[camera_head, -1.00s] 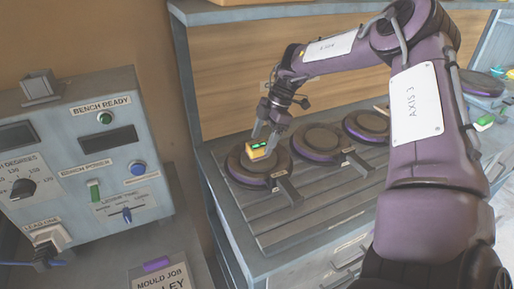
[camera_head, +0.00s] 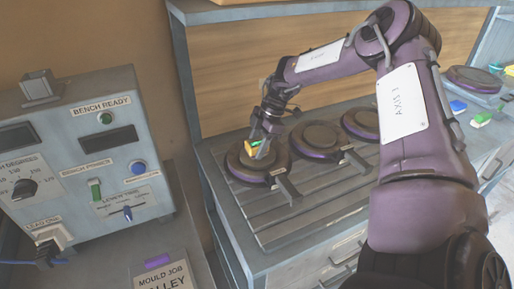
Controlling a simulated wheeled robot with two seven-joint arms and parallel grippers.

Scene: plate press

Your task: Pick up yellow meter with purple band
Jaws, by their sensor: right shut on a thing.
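A small yellow meter (camera_head: 253,146) with a green display is at the left round plate press (camera_head: 240,170) on the bench. No purple band can be made out on it at this size. My right gripper (camera_head: 262,149) reaches down from above and is shut on the meter, its fingers partly hiding it. I cannot tell whether the meter touches the plate or is just above it. My left gripper is not in view.
Two more round presses (camera_head: 316,139) (camera_head: 362,123) stand to the right on the slatted bench (camera_head: 300,215). A grey control panel (camera_head: 85,150) is at the left.

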